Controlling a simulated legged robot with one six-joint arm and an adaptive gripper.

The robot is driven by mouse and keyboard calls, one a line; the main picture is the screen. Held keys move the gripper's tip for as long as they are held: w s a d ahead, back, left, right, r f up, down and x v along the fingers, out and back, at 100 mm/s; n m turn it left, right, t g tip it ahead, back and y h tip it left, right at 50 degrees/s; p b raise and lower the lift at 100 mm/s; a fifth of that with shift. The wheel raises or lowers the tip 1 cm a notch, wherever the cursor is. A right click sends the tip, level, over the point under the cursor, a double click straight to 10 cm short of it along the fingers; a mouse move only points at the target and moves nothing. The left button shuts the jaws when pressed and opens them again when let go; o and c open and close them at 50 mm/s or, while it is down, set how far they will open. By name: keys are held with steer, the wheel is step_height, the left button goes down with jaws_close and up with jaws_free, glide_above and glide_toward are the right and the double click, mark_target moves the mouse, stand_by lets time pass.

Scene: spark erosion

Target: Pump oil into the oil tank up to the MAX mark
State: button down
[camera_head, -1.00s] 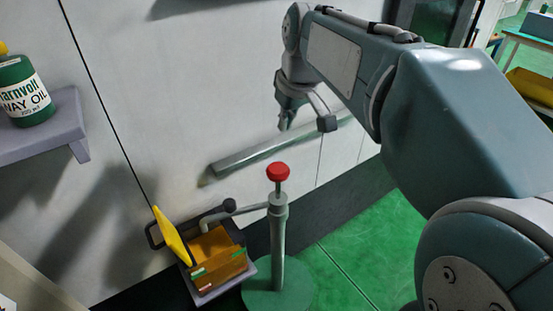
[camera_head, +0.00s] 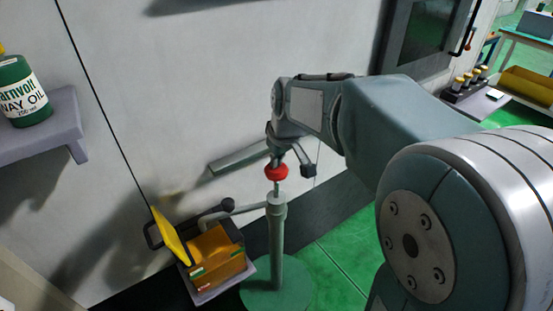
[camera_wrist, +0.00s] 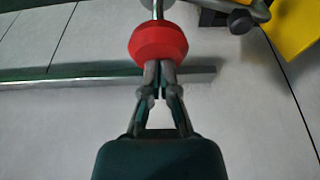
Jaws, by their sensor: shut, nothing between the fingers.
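The hand pump (camera_head: 277,240) is a green column on a round base, with a red knob (camera_head: 277,172) on a thin rod at its top. The knob also shows in the wrist view (camera_wrist: 158,44). My gripper (camera_wrist: 159,68) is shut and empty, its fingertips at the knob's near edge; I cannot tell whether they touch it. In the head view my gripper (camera_head: 280,158) is just above the knob. The oil tank (camera_head: 218,258) is an amber box with its yellow lid (camera_head: 172,236) open, and green and red marks on its front. A spout (camera_head: 216,213) runs from the pump to the tank.
A green oil bottle (camera_head: 25,92) stands on a grey shelf (camera_head: 50,122) at left. A grey rail (camera_head: 238,158) runs along the pale wall behind the pump. Green floor (camera_head: 335,265) is open to the pump's right.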

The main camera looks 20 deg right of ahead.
steer(key=shift+s+f, duration=0.15)
steer(key=shift+f, duration=2.55)
step_height(320, 180, up, 5)
steer(key=shift+a+f, duration=0.1)
steer(key=shift+f, duration=0.05)
steer(key=v, duration=0.9)
steer(key=shift+r, duration=0.35)
steer(key=shift+r, duration=0.1)
step_height(320, 180, up, 5)
glide_above(277, 178)
steer(key=d, duration=0.1)
steer(key=shift+s+d, duration=0.15)
steer(key=shift+d, duration=0.05)
